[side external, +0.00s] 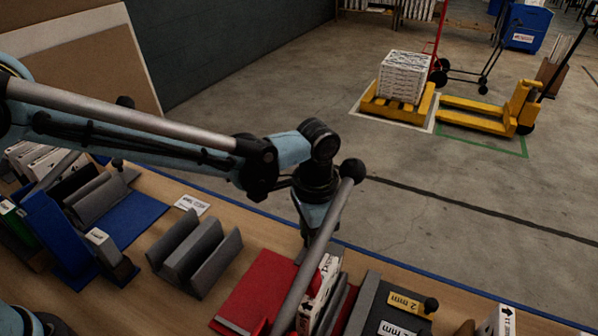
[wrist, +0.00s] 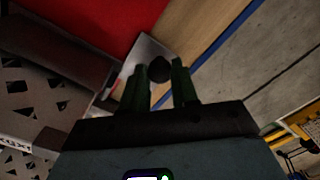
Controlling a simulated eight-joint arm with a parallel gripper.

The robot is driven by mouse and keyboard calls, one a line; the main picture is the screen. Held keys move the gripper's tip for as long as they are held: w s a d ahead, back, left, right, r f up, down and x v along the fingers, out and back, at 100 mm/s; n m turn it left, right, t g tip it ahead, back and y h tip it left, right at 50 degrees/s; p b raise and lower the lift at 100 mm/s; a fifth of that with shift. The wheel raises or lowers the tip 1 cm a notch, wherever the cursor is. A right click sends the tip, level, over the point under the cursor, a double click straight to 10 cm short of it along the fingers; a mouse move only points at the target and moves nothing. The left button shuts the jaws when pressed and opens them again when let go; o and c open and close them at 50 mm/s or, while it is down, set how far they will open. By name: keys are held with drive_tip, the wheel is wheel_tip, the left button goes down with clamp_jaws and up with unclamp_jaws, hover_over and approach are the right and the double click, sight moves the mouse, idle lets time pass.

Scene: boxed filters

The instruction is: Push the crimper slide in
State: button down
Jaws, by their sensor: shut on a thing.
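In the wrist view, my gripper (wrist: 159,66) has its two dark green fingers on either side of a round black knob (wrist: 158,72), shut on it. The knob stands by a pale grey metal plate (wrist: 150,48), which looks like the crimper slide, beside a red surface (wrist: 95,20). In the side view, my gripper (side external: 303,240) reaches down at the far end of the red base (side external: 258,288). A long grey lever (side external: 318,245) with a black ball end passes in front, so the fingertips and held knob are hidden there.
A white patterned filter box (side external: 322,285) stands right of the lever and shows in the wrist view (wrist: 22,95). A grey holder (side external: 195,255) stands left. A block labelled 2 mm (side external: 405,303) stands right. The table's blue edge (side external: 400,262) runs behind.

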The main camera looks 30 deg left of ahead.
drive_tip(key=shift+d, duration=0.3)
drive_tip(key=c, duration=0.9)
unclamp_jaws()
drive_tip(key=shift+o, duration=0.2)
drive_tip(key=shift+a, duration=0.1)
drive_tip(key=a, duration=1)
drive_tip(key=shift+a, duration=0.35)
wheel_tip(320, 180, up, 12)
drive_tip(key=s+a+n+t, duration=0.3)
drive_tip(key=s+a+n, duration=0.1)
drive_tip(key=a, duration=0.3)
drive_tip(key=s+a+n+t, duration=0.3)
drive_tip(key=s+a+n, duration=0.1)
drive_tip(key=a, duration=0.4)
drive_tip(key=shift+s+a+r, duration=0.15)
drive_tip(key=shift+s+a, duration=0.1)
drive_tip(key=shift+s, duration=0.4)
